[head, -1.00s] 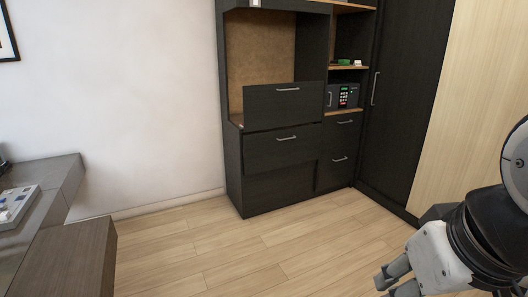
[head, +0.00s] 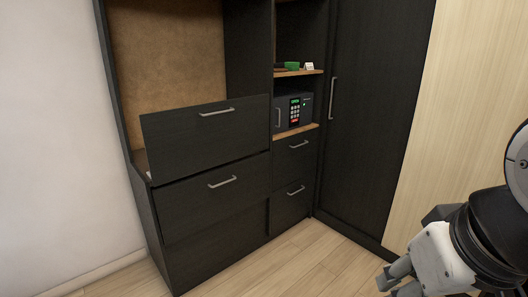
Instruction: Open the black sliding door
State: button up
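The black sliding door (head: 366,130) stands to the right of the cabinet as a tall dark panel with a vertical metal handle (head: 333,99) near its left edge. A light wood panel (head: 455,125) adjoins it on the right. My gripper (head: 394,281) is at the lower right of the head view, in front of and below the door and well apart from the handle. Its fingers point left and look empty. The fingertips are partly cut off by the lower edge, and how far apart they are is hard to make out.
The black cabinet (head: 220,215) stands left of the door, with several drawers and a raised front panel (head: 205,132). A shelf holds a safe (head: 293,111); a green bowl (head: 291,66) sits above. Clear wood floor (head: 300,262) lies in front.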

aim_at(382, 46)
jog(key=i+l+z, duration=0.1)
jog(key=i+z, duration=0.3)
jog(key=i, duration=0.6)
jog(key=i+j+z, duration=0.2)
jog(key=i+z, duration=0.15)
jog(key=i, duration=0.65)
jog(key=i+l+u, duration=0.2)
jog(key=i+u, duration=0.25)
jog(key=i, duration=0.2)
jog(key=i+l+u, duration=0.45)
jog(key=i, duration=0.15)
jog(key=i+l+u, duration=0.45)
jog(key=l, duration=0.2)
jog(key=i, duration=0.05)
